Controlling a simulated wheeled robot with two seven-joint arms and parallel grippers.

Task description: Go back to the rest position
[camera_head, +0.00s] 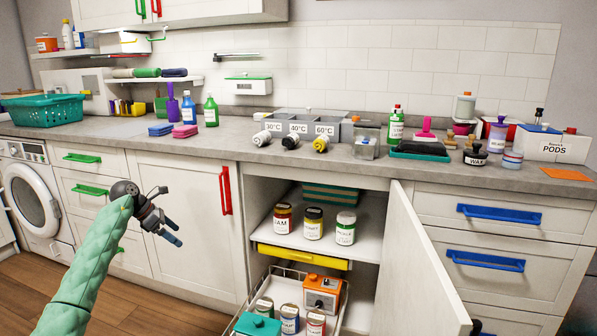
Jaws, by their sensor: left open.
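My left gripper (174,234) is open and empty, in front of the white cabinet door with the red handle (223,190). Its mint-green arm comes in from the lower left. It is apart from the cabinet front. My right gripper is not clearly in view; a small dark piece shows at the bottom edge near the open door, and I cannot tell what it is.
A cabinet door (418,270) stands open at centre right. Inside, jars (313,223) stand on a shelf, and a pulled-out drawer (342,310) holds jars and an orange box (321,293). A washing machine (32,198) is at left. The counter (240,148) is crowded; floor at lower left is free.

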